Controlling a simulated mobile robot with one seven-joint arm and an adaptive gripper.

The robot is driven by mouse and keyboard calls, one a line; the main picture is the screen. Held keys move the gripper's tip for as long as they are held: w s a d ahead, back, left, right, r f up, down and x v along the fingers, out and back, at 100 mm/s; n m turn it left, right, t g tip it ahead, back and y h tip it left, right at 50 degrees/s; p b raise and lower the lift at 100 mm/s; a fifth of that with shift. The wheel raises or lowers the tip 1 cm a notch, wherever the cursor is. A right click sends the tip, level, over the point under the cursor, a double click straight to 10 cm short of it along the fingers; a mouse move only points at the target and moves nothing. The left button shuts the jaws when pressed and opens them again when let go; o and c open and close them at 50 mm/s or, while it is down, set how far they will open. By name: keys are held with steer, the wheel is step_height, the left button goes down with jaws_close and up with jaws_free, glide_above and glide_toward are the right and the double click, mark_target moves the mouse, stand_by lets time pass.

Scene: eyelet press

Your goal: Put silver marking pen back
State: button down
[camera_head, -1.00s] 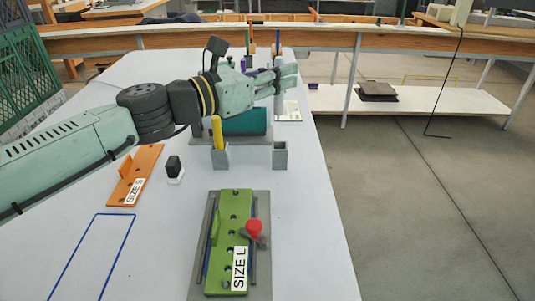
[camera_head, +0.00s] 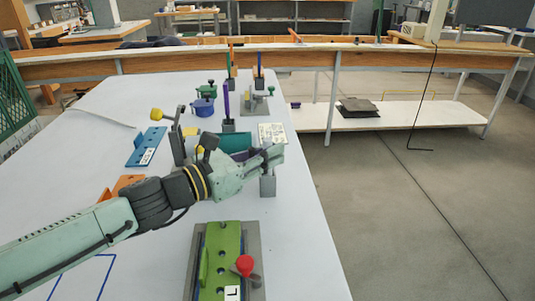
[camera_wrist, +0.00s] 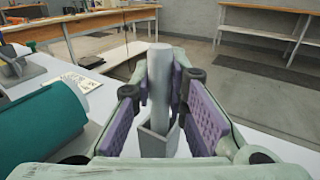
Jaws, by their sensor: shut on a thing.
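The silver marking pen (camera_wrist: 159,80) stands upright between my gripper's purple pads in the wrist view. My gripper (camera_wrist: 158,95) is shut on it. A grey square holder (camera_wrist: 153,142) is directly below, and the pen's lower end appears to be in its mouth; how deep it sits I cannot tell. In the head view my gripper (camera_head: 272,157) is right over the grey holder (camera_head: 267,186), and the pen is hidden by the fingers.
A teal block (camera_head: 236,142) is just left of my gripper and shows large in the wrist view (camera_wrist: 40,125). A green size L plate (camera_head: 222,255) with a red knob (camera_head: 244,265) lies in front. A blue plate (camera_head: 147,147) lies at the left. The table's right edge is close.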

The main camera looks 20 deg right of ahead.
steer(key=shift+f, duration=0.2)
steer(key=shift+f, duration=0.2)
steer(key=c, duration=1.6)
jaws_free()
steer(key=shift+r, duration=0.1)
steer(key=shift+r, duration=0.1)
